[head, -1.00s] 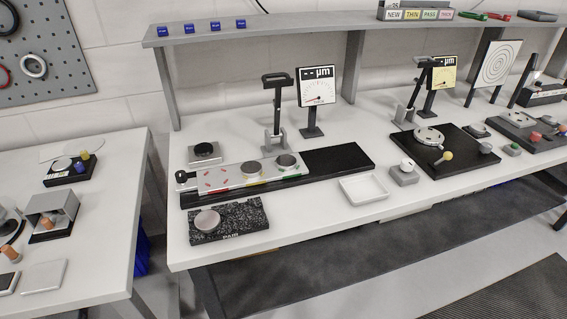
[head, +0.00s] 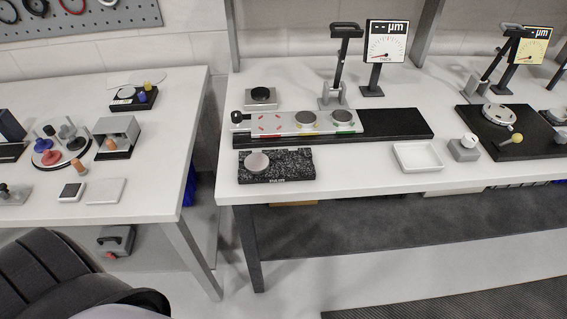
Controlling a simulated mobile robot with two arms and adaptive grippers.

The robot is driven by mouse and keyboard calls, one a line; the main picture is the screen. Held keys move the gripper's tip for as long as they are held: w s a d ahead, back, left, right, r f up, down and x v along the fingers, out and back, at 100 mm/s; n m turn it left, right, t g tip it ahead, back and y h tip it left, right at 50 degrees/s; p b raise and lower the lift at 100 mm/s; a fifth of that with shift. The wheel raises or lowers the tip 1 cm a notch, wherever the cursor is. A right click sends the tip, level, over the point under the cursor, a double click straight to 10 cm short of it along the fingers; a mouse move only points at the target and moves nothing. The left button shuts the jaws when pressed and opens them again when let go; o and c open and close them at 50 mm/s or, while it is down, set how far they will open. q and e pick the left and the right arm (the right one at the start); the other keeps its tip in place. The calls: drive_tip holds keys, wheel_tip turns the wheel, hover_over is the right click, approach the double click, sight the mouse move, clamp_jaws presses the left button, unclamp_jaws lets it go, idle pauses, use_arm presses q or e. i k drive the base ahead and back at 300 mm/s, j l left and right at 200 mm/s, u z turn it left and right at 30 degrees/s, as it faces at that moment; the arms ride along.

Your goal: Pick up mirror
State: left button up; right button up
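No object is plainly marked as the mirror. A pale, pinkish round disc (head: 257,162) lies on a black speckled block (head: 290,167) near the front left of the main bench. A dark-topped disc (head: 261,92) sits on a small grey block behind the plate. I cannot tell which of these is the mirror. Neither of my grippers is in view.
A white tray (head: 418,157) stands right of the speckled block. A black stand (head: 343,68) and a dial gauge (head: 385,45) rise behind the plate. A side table (head: 150,190) with a round holder (head: 62,142) is at left, across a gap. A large black ribbed shape fills the lower left corner.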

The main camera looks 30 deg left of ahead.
sight(305, 119)
drive_tip(key=i+l+u, duration=0.25)
drive_tip(key=u, duration=0.2)
drive_tip(key=i+l+u, duration=0.3)
drive_tip(key=u, duration=0.2)
drive_tip(key=i+l+u, duration=0.15)
drive_tip(key=l+u, duration=0.3)
